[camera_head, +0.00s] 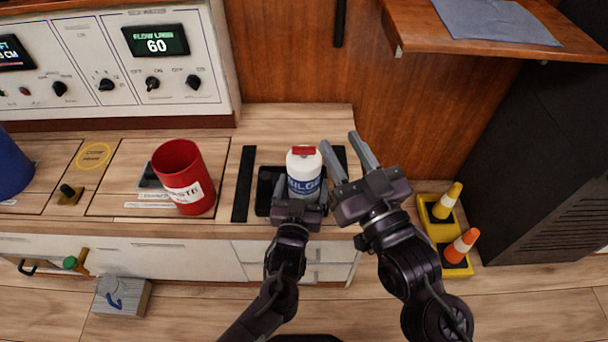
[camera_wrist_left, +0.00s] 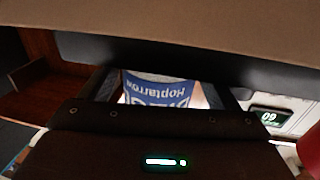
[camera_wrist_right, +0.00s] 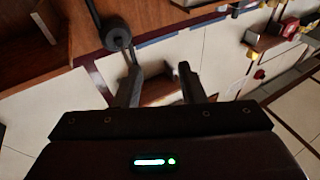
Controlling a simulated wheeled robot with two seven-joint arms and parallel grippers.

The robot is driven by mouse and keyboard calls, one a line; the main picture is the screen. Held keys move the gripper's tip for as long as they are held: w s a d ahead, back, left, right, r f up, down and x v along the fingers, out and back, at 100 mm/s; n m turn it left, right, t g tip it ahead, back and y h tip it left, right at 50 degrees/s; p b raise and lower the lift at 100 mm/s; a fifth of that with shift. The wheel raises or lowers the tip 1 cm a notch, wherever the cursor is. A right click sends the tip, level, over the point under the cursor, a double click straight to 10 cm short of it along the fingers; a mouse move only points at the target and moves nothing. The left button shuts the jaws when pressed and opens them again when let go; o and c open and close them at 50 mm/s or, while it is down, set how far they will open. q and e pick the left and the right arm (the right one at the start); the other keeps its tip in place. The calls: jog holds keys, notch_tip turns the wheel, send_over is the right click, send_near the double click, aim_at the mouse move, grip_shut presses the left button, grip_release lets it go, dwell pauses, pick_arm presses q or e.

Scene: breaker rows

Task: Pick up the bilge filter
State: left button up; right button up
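The bilge filter (camera_head: 304,172) is a white canister with a red top and a blue label, upright by a black tray on the counter. In the left wrist view, its blue and white label (camera_wrist_left: 158,88) shows upside down between the fingers. My left gripper (camera_head: 299,200) is at the canister's near side, its fingers on either side of it and spread wide; they look open, though contact is hard to judge. My right gripper (camera_head: 350,158) is open and empty, just right of the canister. In the right wrist view, its fingers (camera_wrist_right: 156,88) stand apart with nothing between them.
A red waste bin (camera_head: 184,178) stands on the counter to the left. A control panel (camera_head: 150,62) is behind it. A wooden shelf (camera_head: 400,25) juts out at upper right. A grey box (camera_head: 122,296) lies on the floor.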

aim_at(302, 165)
pick_arm(q)
jog(key=c, duration=0.9)
jog(key=shift+r, duration=0.1)
jog(key=shift+c, duration=1.1)
jog(key=shift+r, duration=0.1)
